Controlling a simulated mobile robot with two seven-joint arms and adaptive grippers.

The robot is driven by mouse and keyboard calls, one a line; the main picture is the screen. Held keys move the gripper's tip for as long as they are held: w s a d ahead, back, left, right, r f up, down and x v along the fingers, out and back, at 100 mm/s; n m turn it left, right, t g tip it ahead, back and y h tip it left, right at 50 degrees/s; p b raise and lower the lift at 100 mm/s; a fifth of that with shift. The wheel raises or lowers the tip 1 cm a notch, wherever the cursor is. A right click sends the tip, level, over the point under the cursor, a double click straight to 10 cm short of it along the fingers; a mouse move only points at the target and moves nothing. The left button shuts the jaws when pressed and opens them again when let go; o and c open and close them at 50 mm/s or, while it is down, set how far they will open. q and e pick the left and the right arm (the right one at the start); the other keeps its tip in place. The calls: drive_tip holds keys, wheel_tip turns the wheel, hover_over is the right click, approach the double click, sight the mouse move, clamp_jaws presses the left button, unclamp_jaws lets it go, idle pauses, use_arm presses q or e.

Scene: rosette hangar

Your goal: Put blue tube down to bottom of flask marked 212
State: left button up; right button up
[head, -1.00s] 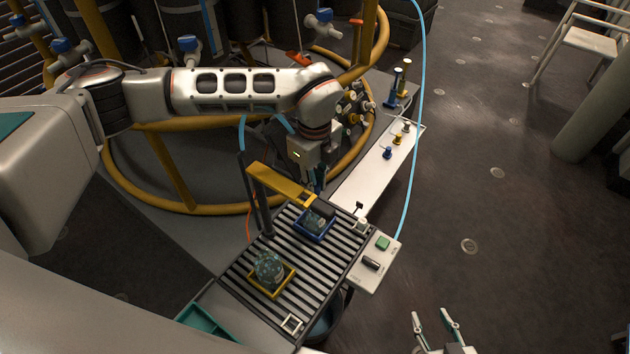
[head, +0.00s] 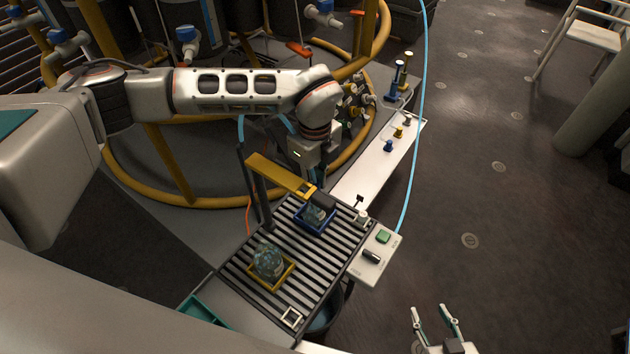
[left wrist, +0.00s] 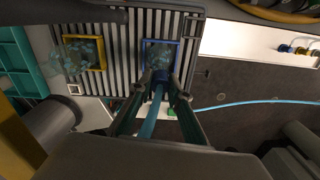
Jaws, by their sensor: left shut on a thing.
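A blue tube (left wrist: 151,121) runs between the fingers of my left gripper (left wrist: 160,92) in the left wrist view; the gripper is shut on it. The tube points at a clear flask (left wrist: 160,56) in a blue square frame (left wrist: 145,43). Whether its tip is inside the flask I cannot tell. In the head view this flask (head: 317,214) stands on the slatted rack, partly under a yellow bar. Another clear flask (head: 268,261) stands in a yellow frame (head: 284,277). No flask number is readable. My right gripper (head: 436,322) is open and empty at the bottom right.
The yellow bar (head: 274,170) on a dark post overhangs the slatted rack (head: 310,258). A panel with a green button (head: 383,237) adjoins the rack's right side. A white shelf (head: 372,172) with small valves lies beyond. A light-blue hose (head: 419,130) hangs to the right.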

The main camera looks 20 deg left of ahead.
use_arm(q)
drive_tip(key=shift+f, duration=0.25)
drive_tip(key=o, duration=1.5)
drive_tip(key=shift+r+p, duration=1.15)
drive_tip(key=shift+r, duration=0.4)
drive_tip(key=shift+r+p, duration=1)
drive_tip(key=shift+r, duration=0.45)
